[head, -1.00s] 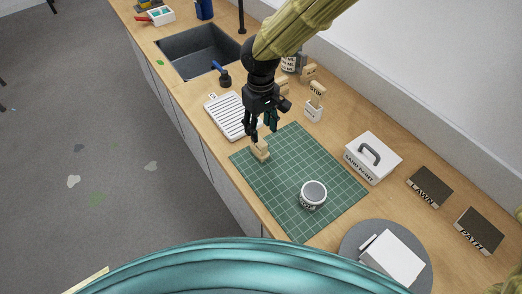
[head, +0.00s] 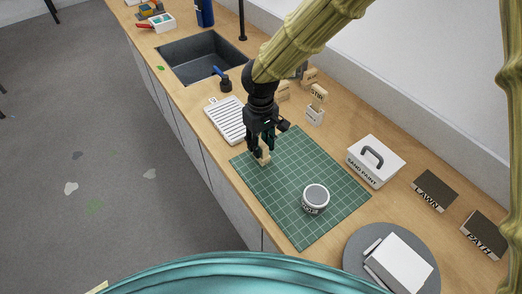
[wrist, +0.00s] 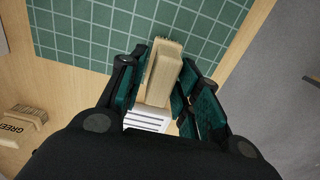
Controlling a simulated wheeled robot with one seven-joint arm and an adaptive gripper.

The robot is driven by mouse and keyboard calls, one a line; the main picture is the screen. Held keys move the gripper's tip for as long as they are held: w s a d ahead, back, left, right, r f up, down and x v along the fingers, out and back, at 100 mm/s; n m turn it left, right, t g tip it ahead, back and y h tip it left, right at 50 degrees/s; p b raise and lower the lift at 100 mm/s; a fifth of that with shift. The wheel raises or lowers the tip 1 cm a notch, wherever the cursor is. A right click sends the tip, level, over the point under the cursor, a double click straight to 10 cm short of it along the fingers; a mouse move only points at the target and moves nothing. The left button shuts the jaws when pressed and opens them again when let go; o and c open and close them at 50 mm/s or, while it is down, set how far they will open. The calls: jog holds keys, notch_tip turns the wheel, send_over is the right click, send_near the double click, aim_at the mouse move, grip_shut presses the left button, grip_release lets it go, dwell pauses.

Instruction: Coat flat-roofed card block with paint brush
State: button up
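A pale wooden brush (head: 262,157) is at the upper left part of the green cutting mat. In the wrist view the brush (wrist: 164,72) is between my fingers, with its bristly end away from my palm. My gripper (head: 259,150) is low over the mat with its fingers around the brush. The fingers look open, and contact with the brush is hard to tell. A white flat-topped block (head: 398,262) lies on the grey round turntable (head: 352,250) at the lower right. A round tub with a grey top (head: 316,197) stands on the mat, its label unclear.
A white box marked SAND PAINT (head: 375,160), LAWN (head: 434,190) and PATH (head: 485,234) boxes stand along the right. A white ribbed rack (head: 226,120) and sink (head: 198,58) are beyond the mat. The mat (head: 300,235) is mostly clear.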

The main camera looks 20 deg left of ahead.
aim_at(260, 142)
jog(key=shift+s+r, duration=0.1)
jog(key=shift+s, duration=0.05)
grip_shut()
jog(key=shift+r+p, duration=2.5)
jog(key=shift+r, duration=0.5)
